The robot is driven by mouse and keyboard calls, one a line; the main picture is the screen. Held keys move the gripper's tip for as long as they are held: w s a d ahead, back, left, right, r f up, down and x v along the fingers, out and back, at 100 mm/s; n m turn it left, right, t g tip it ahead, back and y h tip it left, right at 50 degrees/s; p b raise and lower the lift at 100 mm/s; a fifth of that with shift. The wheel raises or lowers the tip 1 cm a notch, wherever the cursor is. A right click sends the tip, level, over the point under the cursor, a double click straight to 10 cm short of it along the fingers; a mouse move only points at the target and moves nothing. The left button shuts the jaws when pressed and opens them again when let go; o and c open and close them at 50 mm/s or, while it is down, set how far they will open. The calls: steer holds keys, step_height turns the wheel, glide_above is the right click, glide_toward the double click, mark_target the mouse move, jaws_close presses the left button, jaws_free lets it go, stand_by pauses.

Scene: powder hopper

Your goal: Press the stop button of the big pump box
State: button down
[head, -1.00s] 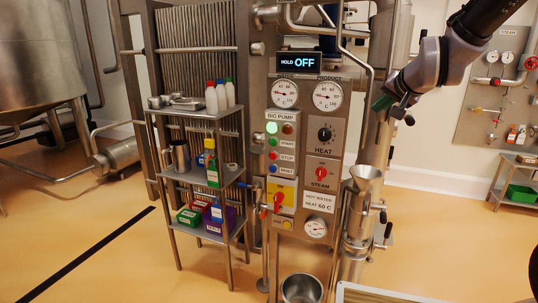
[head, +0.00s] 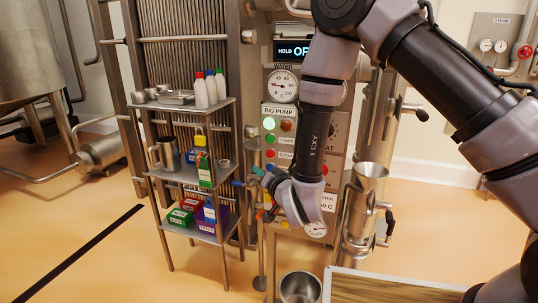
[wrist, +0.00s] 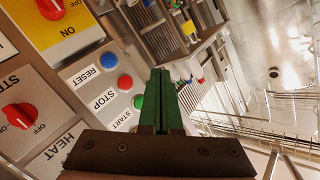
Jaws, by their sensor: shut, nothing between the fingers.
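In the wrist view the red stop button (wrist: 125,82) lies between the blue reset button (wrist: 109,60) and the green start button (wrist: 138,101). My gripper (head: 257,172) has green fingers, shut and empty, just below the stop button in the head view. In the wrist view the fingertips (wrist: 162,73) are right of the buttons, apparently apart from them.
A shelf rack (head: 190,176) with bottles and boxes stands just left of the panel. A red switch (wrist: 18,116) and a yellow switch plate (wrist: 72,38) are near the buttons.

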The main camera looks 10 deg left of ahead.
steer(key=shift+w, duration=0.1)
steer(key=shift+w+d, duration=0.2)
steer(key=shift+w, duration=1.95)
steer(key=shift+w+d, duration=0.2)
steer(key=shift+w, duration=1.95)
steer(key=shift+w, duration=0.4)
steer(key=shift+w+r, duration=0.1)
steer(key=shift+w, duration=0.3)
steer(key=shift+s, duration=0.75)
steer(key=shift+s+a, duration=0.2)
steer(key=shift+s, duration=2.35)
